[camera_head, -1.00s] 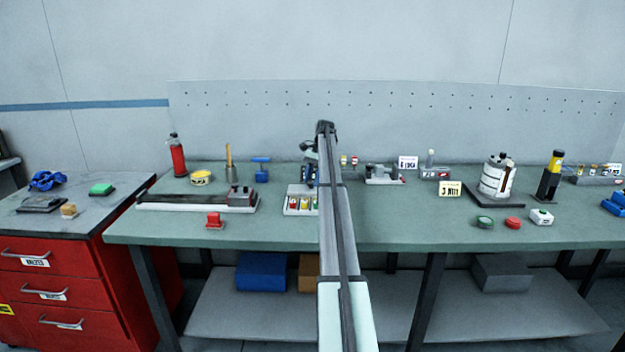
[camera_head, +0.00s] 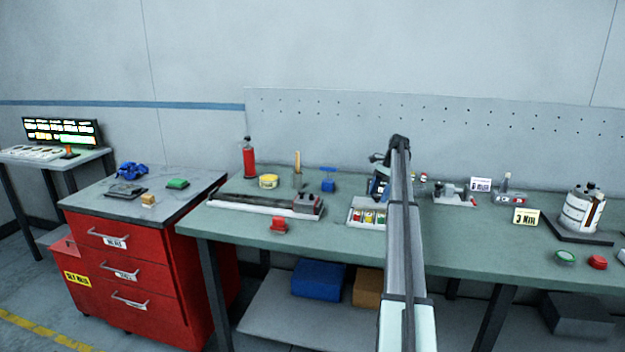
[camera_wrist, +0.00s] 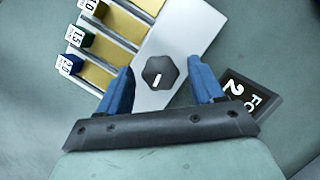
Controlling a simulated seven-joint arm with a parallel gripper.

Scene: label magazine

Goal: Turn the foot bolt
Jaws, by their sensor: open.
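The foot bolt (camera_wrist: 159,73) is a dark hexagonal head with a short white mark, on a pale metal plate (camera_wrist: 190,32) in the wrist view. My gripper (camera_wrist: 162,67) is open, with one blue finger on the left of the bolt and one on the right. A gap shows on both sides of the head; the height of the fingertips over it is hard to tell. The label magazine beside it has yellow lanes (camera_wrist: 97,75) with blocks marked 10, 15 and 20. In the head view, my arm hides the bolt and most of my gripper.
A black plate (camera_wrist: 238,97) with white lettering and a 2 lies by the right finger. A grey device (camera_head: 450,194) stands to the right.

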